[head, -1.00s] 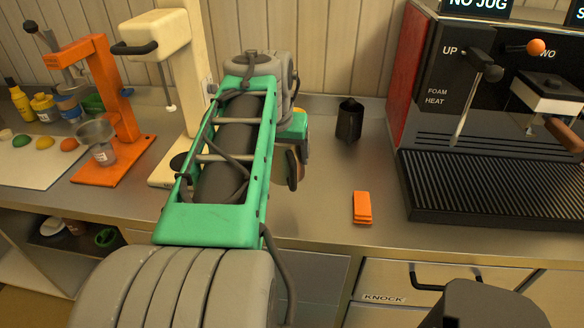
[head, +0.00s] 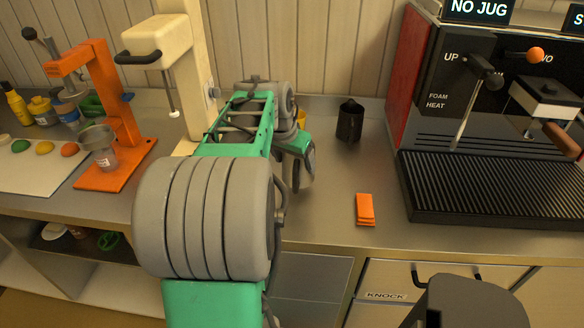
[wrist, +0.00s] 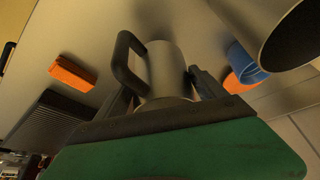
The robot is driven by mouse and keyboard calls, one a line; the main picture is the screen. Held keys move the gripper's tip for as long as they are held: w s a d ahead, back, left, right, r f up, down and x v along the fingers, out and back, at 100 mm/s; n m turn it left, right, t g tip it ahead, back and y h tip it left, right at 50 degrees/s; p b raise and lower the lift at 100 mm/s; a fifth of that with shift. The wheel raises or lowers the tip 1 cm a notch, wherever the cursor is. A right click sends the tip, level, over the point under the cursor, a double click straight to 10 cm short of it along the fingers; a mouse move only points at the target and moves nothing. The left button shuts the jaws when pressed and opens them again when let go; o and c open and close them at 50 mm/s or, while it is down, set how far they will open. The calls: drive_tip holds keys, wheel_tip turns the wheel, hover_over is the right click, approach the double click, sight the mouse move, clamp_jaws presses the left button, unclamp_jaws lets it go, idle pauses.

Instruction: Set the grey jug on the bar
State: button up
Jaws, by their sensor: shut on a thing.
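The grey jug (wrist: 165,65) with a dark handle (wrist: 128,62) shows in the wrist view, between the fingers of my gripper (wrist: 165,90). The gripper is shut on it. The jug's lower part is hidden by the green palm edge. The steel counter (head: 325,205) lies beyond the jug; whether the jug touches it I cannot tell. In the head view my arm hides the jug, and the hand is left of the orange block stack.
A dark spouted container (head: 349,122) stands at the back. An orange block stack (head: 365,209) lies near the front edge. The coffee machine's ribbed drip tray (head: 485,185) is at right. An orange press (head: 115,178) is at left. Clear counter lies around the stack.

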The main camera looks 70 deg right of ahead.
drive_tip(key=f, duration=0.3)
drive_tip(key=shift+w+d, duration=0.1)
drive_tip(key=shift+w, duration=0.3)
drive_tip(key=shift+f, duration=0.4)
drive_tip(key=shift+f, duration=0.1)
drive_tip(key=shift+f, duration=0.15)
drive_tip(key=o, duration=1.6)
drive_tip(key=shift+c, duration=0.2)
